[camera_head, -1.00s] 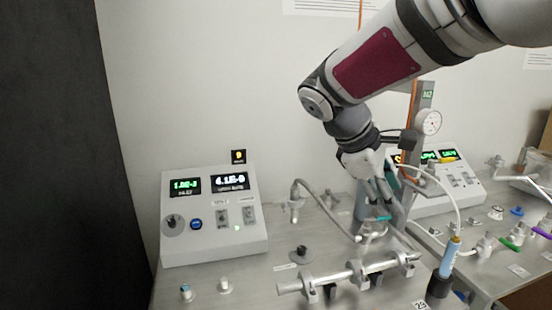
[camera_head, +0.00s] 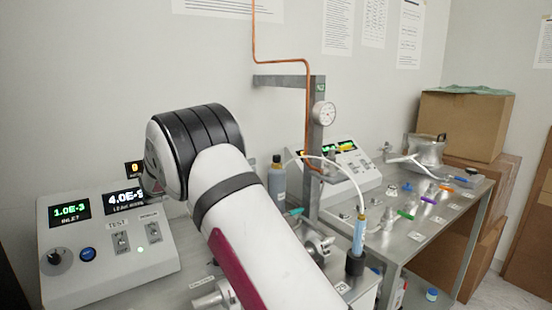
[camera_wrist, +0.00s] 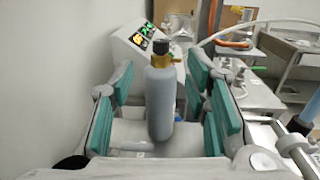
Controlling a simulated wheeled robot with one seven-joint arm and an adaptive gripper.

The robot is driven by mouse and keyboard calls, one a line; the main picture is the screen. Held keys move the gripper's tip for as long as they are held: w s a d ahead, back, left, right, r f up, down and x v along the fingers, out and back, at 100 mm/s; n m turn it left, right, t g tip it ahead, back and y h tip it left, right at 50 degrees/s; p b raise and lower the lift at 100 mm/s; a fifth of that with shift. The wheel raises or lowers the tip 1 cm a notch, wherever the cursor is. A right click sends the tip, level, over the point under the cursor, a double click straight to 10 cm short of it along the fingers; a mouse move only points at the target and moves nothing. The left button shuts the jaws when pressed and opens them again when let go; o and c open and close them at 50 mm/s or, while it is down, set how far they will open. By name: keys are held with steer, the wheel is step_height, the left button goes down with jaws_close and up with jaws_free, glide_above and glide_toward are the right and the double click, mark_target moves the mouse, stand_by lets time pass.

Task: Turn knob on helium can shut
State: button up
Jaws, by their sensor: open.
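The can (camera_head: 277,184) is a grey-blue cylinder with a dark knob (camera_head: 277,159) on top. It stands upright on the left bench, behind my arm in the head view. In the wrist view the can (camera_wrist: 160,100) is central, with its dark knob (camera_wrist: 161,47) on a brass-coloured neck. My gripper (camera_wrist: 163,85) is open, with teal-padded fingers to the left and right of the can in that view. I see gaps between the pads and the can, and nothing is gripped. In the head view my arm hides most of the gripper.
A control box (camera_head: 108,245) with lit displays stands at the left. A metal post (camera_head: 317,140) with a gauge (camera_head: 324,113) and copper pipe rises near the can. A blue tube (camera_head: 359,235) with a white hose stands at the bench's front right. A second bench holds valves and another display box (camera_head: 343,167).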

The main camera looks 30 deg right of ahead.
mark_target(277, 156)
steer(key=d, duration=0.4)
steer(key=w+d, duration=0.1)
steer(key=d, duration=0.8)
steer(key=shift+w, duration=0.2)
steer(key=shift+c, duration=0.3)
jaws_close()
